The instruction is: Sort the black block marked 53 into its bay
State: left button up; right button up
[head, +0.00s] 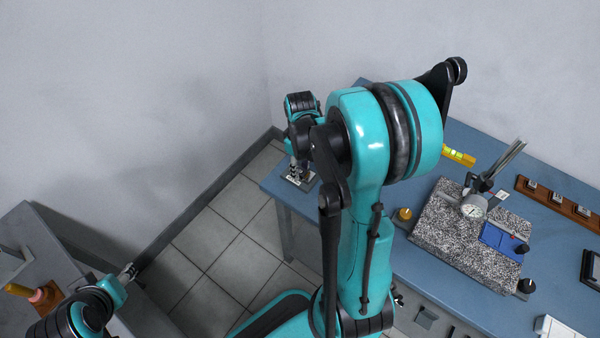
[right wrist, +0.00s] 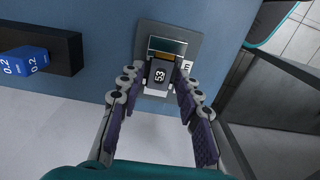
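The black block marked 53 (right wrist: 159,76) sits on a grey plate (right wrist: 145,38) in the right wrist view, in front of a dark window-like panel. My right gripper (right wrist: 158,88) is open, with one finger on each side of the block and a gap visible on both sides. In the head view my right gripper (head: 298,168) is small and low over the far left corner of the blue table; the block is not discernible there. My left gripper (head: 130,270) is at the lower left, too small to tell its state. I cannot identify the block's bay.
A blue block marked 0.2 (right wrist: 24,61) sits on a black holder (right wrist: 68,54) left of the plate. On the blue table (head: 455,275) are a speckled stone slab (head: 440,235) with a dial gauge (head: 473,207) and a wooden rack (head: 560,205). A grey table (head: 45,245) stands lower left.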

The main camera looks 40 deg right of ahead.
grip_shut()
jog(key=shift+r+p, duration=2)
jog(key=shift+r, duration=0.55)
jog(key=shift+f, duration=0.1)
